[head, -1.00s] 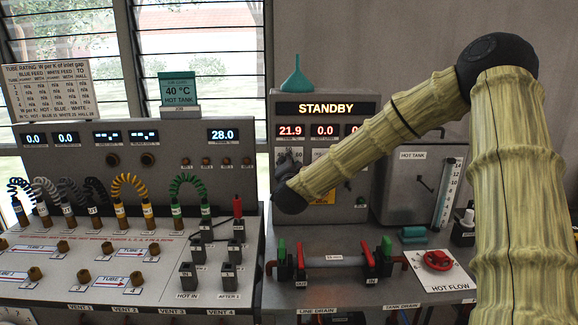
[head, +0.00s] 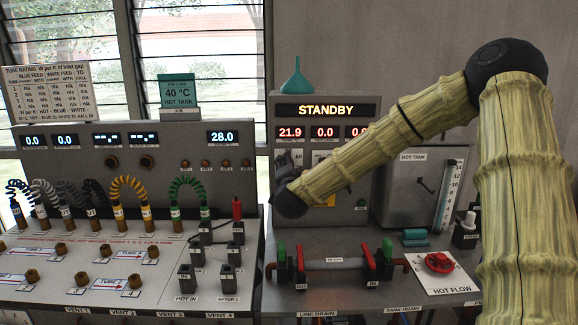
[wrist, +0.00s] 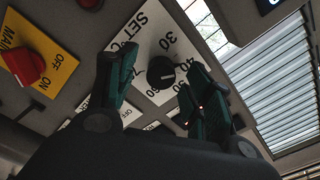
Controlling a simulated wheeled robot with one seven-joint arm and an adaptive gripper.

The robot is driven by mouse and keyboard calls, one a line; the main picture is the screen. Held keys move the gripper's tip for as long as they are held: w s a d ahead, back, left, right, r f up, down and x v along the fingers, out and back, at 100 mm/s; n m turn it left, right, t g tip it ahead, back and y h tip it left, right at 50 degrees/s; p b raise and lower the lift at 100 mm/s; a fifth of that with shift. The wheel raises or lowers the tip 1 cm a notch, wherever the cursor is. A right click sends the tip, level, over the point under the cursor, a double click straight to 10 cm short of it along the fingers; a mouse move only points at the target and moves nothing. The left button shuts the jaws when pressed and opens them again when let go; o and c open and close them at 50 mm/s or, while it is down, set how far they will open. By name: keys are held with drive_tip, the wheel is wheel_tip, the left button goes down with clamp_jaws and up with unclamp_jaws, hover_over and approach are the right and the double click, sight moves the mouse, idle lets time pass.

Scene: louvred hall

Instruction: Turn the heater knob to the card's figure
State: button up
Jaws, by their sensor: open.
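The heater knob (wrist: 161,72) is a round black knob on a white dial plate (wrist: 150,28) marked SET with figures such as 30, 40, 50 and 60. Where it points is too small to read surely. My gripper (wrist: 158,66) is open, its two teal-padded fingers apart, with the knob showing between them in the wrist view. I cannot tell whether they touch it. In the head view my wrist hides most of the gripper and the knob. The teal card (head: 179,90) reads 40 °C HOT TANK and stands on the left panel.
A red main switch (wrist: 24,66) on a yellow plate sits beside the dial. The heater cabinet display (head: 326,110) reads STANDBY, with 21.9 and 0.0 below. A teal funnel (head: 297,77) stands on top. A hot tank (head: 413,190) and red valve wheel (head: 438,262) are to the right.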

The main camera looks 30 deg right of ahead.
drive_tip(key=shift+v, duration=3)
